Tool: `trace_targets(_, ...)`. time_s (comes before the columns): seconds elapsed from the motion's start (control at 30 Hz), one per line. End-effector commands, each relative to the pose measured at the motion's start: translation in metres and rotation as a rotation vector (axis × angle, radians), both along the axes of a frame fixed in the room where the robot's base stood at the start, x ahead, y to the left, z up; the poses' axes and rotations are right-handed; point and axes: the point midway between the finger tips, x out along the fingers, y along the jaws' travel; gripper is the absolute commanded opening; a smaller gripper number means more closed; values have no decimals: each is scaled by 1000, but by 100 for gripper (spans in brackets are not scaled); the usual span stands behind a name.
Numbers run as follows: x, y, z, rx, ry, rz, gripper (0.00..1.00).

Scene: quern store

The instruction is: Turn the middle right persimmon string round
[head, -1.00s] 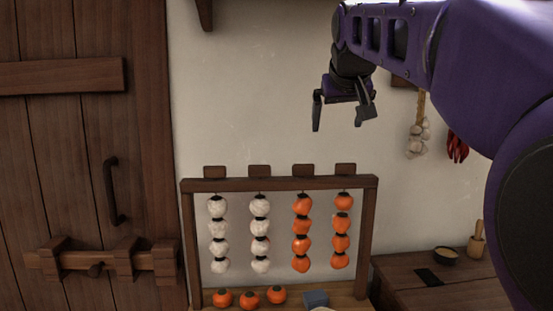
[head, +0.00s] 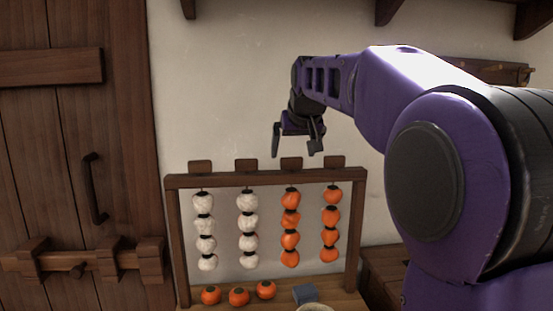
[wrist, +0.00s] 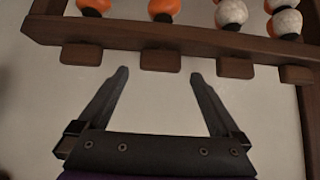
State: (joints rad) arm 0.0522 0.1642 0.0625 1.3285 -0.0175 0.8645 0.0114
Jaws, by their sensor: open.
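A dark wooden rack (head: 270,181) carries persimmon strings under its rail, each with a wooden tab above. The middle right string (head: 290,228) shows orange in the head view; its tab (head: 291,163) sits above the rail. In the wrist view the rack is upside down, and this string's end (wrist: 163,8) and tab (wrist: 162,60) line up with the gap between my fingers. My gripper (head: 297,148) is open and empty, just above that tab in the picture. Whether the tab is between the fingertips in depth, I cannot tell.
The right string (head: 331,222) is orange; the two left strings (head: 204,232) (head: 248,230) look white. Loose persimmons (head: 239,297) and a blue block (head: 305,293) lie below. A wooden door (head: 75,150) stands left; a shelf bracket (head: 388,10) hangs above.

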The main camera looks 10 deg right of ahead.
Motion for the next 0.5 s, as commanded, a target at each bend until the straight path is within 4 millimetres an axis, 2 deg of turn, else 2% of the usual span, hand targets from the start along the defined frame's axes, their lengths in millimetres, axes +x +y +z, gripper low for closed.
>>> trace_targets(0.2, 23, 0, -23, -1, 1, 1, 100)
trace_targets(0.5, 29, 0, -29, -1, -1, 0, 100)
